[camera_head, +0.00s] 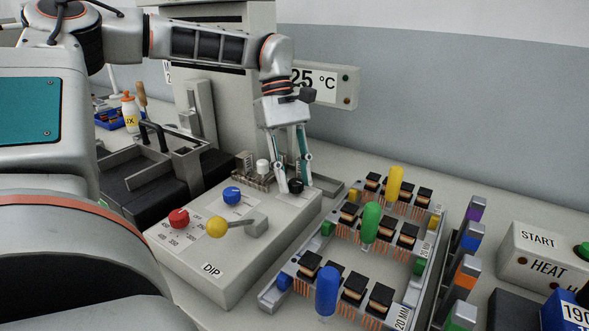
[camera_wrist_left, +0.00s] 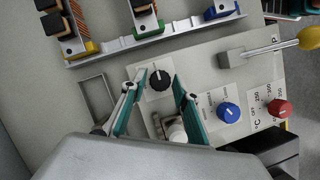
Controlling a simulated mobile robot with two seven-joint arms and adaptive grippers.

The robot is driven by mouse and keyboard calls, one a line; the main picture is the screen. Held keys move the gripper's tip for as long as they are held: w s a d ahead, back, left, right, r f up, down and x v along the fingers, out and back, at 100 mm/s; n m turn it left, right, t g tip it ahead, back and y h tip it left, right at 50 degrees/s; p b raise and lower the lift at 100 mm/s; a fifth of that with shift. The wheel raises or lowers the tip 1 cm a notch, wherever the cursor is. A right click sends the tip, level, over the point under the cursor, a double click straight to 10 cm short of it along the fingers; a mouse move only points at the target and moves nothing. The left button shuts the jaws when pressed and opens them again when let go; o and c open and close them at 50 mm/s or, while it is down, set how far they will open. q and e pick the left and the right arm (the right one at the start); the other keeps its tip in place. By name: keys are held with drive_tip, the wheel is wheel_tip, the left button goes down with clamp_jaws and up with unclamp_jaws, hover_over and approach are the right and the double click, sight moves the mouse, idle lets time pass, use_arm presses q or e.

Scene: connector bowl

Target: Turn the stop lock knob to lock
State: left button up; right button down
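The black stop lock knob (camera_head: 296,186) sits at the far right corner of the sloped grey DIP control box (camera_head: 225,272). It also shows in the left wrist view (camera_wrist_left: 159,79), with a white pointer mark on its top. My left gripper (camera_head: 293,183) points down over the knob. In the wrist view its two fingertips (camera_wrist_left: 159,73) stand on either side of the knob, with a small gap to each side, and hold nothing. The label beside the knob is too small to read. My right gripper does not show.
The box also carries a blue knob (camera_head: 232,195), a red knob (camera_head: 179,218) and a yellow-ended lever (camera_head: 217,227). Racks with black components and coloured handles (camera_head: 370,222) stand to the right.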

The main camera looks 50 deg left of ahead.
use_arm(q)
drive_tip(key=v, duration=1.2)
idle(0.6)
